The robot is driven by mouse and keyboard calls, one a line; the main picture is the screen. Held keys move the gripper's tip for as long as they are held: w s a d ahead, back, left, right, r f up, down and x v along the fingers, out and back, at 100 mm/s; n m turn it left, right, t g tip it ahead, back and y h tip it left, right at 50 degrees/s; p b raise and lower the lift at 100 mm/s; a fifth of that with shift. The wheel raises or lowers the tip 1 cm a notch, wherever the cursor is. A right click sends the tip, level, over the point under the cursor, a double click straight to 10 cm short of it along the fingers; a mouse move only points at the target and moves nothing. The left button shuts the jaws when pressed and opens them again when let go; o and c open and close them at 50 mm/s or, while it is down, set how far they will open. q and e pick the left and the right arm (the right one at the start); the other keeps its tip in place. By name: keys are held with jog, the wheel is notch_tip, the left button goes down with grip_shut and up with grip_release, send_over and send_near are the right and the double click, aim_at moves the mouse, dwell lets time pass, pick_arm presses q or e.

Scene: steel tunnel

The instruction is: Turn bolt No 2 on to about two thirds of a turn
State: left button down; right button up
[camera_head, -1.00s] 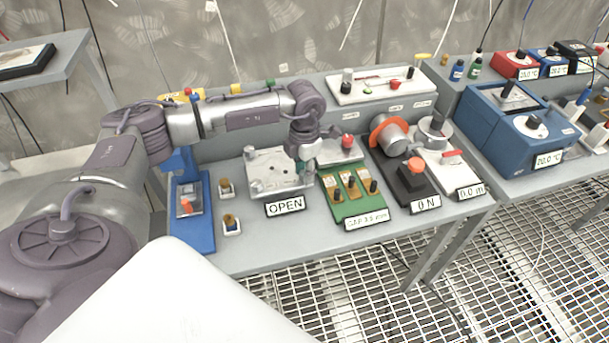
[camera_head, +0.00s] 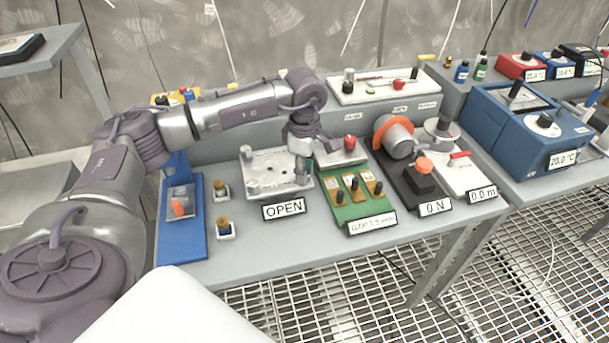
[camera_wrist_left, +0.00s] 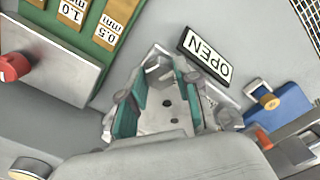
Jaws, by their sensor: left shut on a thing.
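A pale metal plate (camera_head: 268,168) with upright bolts at its corners lies on the bench behind the OPEN sign (camera_head: 284,208). My left gripper (camera_head: 302,174) points down at the plate's front right corner. In the left wrist view, its teal-padded fingers (camera_wrist_left: 161,68) close on a grey bolt (camera_wrist_left: 158,74) there. No number on this bolt is readable. The front left bolt (camera_head: 253,187) stands free, and the back left bolt (camera_head: 246,153) does too. The back right corner is partly hidden by my gripper. My right gripper is not in view.
A green gap board (camera_head: 350,212) stands close to the right of the plate, with a red-knobbed block (camera_head: 349,144) behind it. A force unit reading 0 N (camera_head: 420,182) is further right. A blue stand (camera_head: 180,240) and two small brass-topped pieces (camera_head: 222,189) are left.

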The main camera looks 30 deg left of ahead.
pick_arm(q)
jog(key=m+b, duration=0.2)
jog(key=m, duration=0.2)
jog(key=shift+w, duration=0.1)
jog(key=shift+r+m+b, duration=0.1)
jog(key=shift+m+b, duration=0.45)
jog(key=shift+m, duration=0.85)
jog(key=c, duration=0.8)
grip_release()
notch_tip(320, 180, up, 12)
jog(key=shift+f, duration=0.1)
